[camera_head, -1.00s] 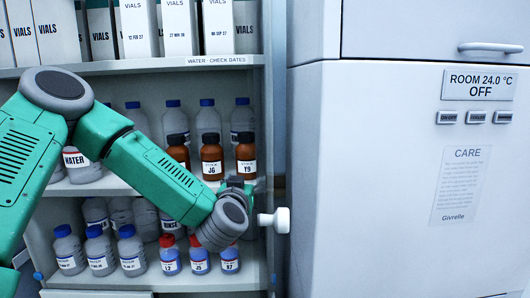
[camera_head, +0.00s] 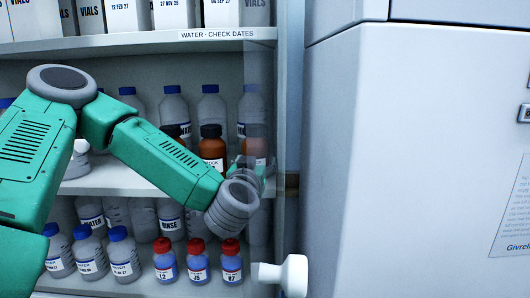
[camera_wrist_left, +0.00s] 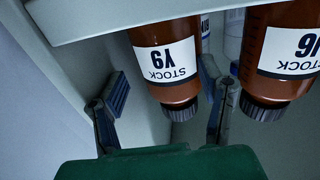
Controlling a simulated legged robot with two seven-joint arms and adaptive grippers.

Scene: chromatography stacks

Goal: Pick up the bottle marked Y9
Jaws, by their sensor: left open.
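The brown Y9 bottle (camera_head: 255,148) stands at the right end of the middle shelf (camera_head: 110,183). In the head view it is seen dimly through a clear panel, its lower part hidden by my left gripper (camera_head: 258,172). In the left wrist view, which is upside down, the label of the Y9 bottle (camera_wrist_left: 165,62) reads STOCK Y9 and its dark cap points towards my palm. My left gripper (camera_wrist_left: 163,85) is open, with one finger on each side of this bottle. I cannot tell whether either finger touches it. My right gripper is not in view.
A similar brown bottle (camera_head: 212,148), marked J6 in the wrist view (camera_wrist_left: 285,55), stands close beside Y9. Clear bottles stand behind. A clear panel (camera_head: 258,80) with a white knob (camera_head: 292,275) is at the shelf's right edge. Red-capped bottles (camera_head: 197,262) stand below.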

